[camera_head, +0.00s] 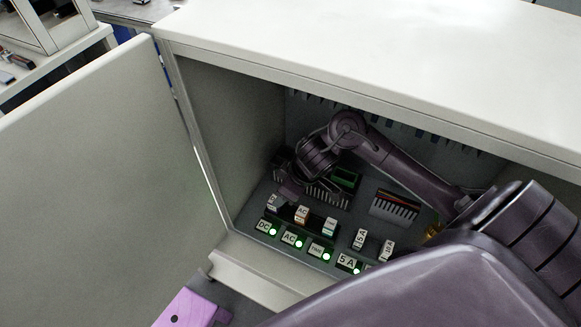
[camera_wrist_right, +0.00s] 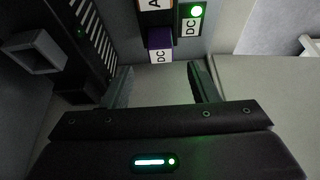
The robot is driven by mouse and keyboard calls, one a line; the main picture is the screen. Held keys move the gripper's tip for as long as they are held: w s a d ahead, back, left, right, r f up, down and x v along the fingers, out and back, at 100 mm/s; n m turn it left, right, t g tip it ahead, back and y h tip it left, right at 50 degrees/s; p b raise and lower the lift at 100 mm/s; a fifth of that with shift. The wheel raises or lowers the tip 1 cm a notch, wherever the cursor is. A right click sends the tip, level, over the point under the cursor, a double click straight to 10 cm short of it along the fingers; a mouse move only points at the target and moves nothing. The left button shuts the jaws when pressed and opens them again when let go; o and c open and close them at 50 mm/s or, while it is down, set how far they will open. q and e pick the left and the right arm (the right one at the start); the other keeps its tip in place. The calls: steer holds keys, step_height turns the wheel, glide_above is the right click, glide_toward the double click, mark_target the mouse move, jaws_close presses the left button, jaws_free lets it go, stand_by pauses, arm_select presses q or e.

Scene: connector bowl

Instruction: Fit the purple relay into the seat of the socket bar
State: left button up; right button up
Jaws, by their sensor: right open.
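The purple relay (camera_wrist_right: 160,40), with a white DC label, stands at the end of the socket bar (camera_wrist_right: 173,16) in the right wrist view. It is by the bar's DC tag; how deep it sits I cannot tell. In the head view its light label (camera_head: 272,201) shows at the left end of the socket bar (camera_head: 318,222), partly in shadow. My right gripper (camera_wrist_right: 160,72) is open and empty, its fingers on either side of the space just short of the relay. In the head view the right gripper (camera_head: 288,188) is dark and close to the relay. My left gripper is out of view.
AC (camera_head: 302,214) and TIME (camera_head: 329,227) relays stand on the bar. Other labelled modules (camera_head: 360,239) are to the right. A slotted dark block (camera_wrist_right: 92,38) is left in the wrist view. Cabinet walls and the open door (camera_head: 90,170) bound the space.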

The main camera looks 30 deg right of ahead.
steer(key=v, duration=0.4)
stand_by(0.6)
